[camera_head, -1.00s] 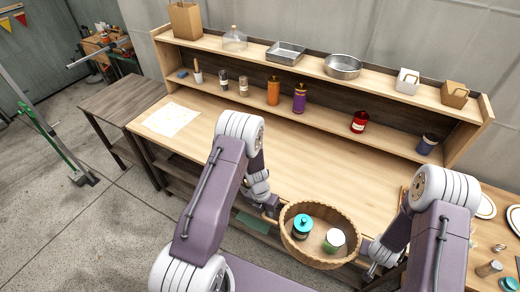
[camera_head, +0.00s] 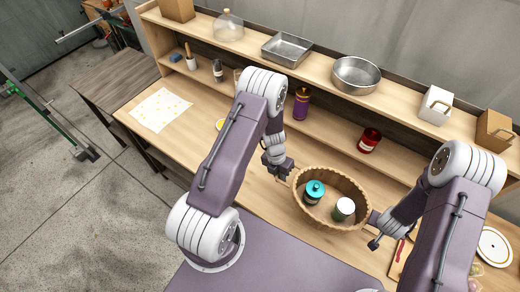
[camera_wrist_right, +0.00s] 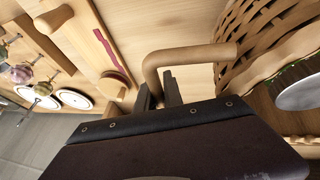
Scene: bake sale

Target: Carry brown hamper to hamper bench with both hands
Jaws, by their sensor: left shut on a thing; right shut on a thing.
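The brown hamper (camera_head: 345,180) is a round woven basket with a scalloped rim. It appears above the front part of the long wooden table. Inside are a dark jar with a teal lid (camera_head: 314,190) and a green jar with a white lid (camera_head: 344,208). My left gripper (camera_head: 284,169) is shut at the hamper's left side; its fingertips are small in view. My right gripper (camera_head: 373,219) is at the right side. The right wrist view shows it shut on the hamper's tan handle (camera_wrist_right: 190,57). A dark-topped bench (camera_head: 120,72) at the far left may be the hamper bench.
The table's shelf holds metal pans (camera_head: 357,75), a glass dome (camera_head: 228,25), and paper boxes. A purple jar (camera_head: 302,104) and a red jar (camera_head: 369,140) stand below. A spotted sheet (camera_head: 161,109) lies at left. Plates (camera_head: 494,248) are at right; floor is open at left.

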